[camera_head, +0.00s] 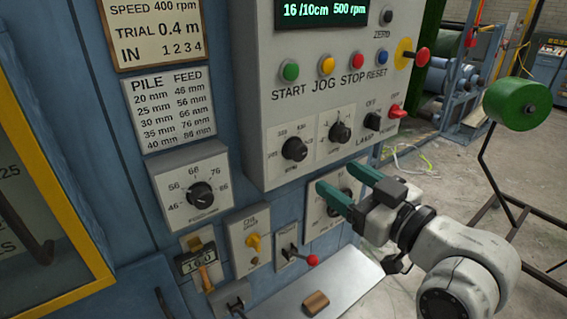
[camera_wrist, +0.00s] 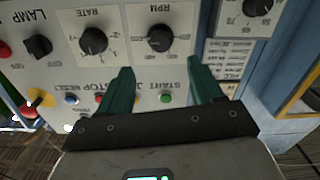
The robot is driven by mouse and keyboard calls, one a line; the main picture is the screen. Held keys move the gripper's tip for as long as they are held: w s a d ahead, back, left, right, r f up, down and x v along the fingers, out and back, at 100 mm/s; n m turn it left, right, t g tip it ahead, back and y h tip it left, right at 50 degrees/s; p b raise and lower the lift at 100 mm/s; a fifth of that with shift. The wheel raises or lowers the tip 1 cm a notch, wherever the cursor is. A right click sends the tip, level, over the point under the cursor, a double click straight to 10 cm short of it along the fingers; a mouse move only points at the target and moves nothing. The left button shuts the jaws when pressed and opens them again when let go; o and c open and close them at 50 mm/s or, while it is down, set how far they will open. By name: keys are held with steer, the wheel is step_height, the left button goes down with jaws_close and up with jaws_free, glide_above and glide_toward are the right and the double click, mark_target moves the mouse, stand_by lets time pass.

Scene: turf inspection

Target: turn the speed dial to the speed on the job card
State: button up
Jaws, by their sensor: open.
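The speed dial (camera_head: 294,148), a black knob marked RPM, is on the grey control panel. It also shows upside down in the wrist view (camera_wrist: 160,38); its exact pointer setting is too small to read. The job card (camera_head: 155,30) at top left reads SPEED 400 rpm. The green-lit display (camera_head: 325,12) reads 16/10cm 500 rpm. My gripper (camera_head: 338,176) has green fingers and is open and empty, below and right of the dial in the head view. In the wrist view the fingers (camera_wrist: 159,68) point towards the panel, with the RPM knob beyond and between them, apart from it.
The RATE knob (camera_head: 340,132) is right of the dial, then the LAMP knob (camera_head: 372,121) and a red switch (camera_head: 396,111). Coloured buttons (camera_head: 328,68) sit above. Another dial (camera_head: 201,195) is at left. A red-knobbed lever (camera_head: 312,260) sticks out below. A metal shelf (camera_head: 345,290) is underneath.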

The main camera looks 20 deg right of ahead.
mark_target(302, 154)
steer(key=p+x, duration=0.2)
steer(key=x, duration=0.8)
steer(key=shift+w+a+p, duration=0.2)
steer(key=shift+w+p, duration=0.15)
steer(key=shift+c, duration=0.4)
steer(key=c, duration=1)
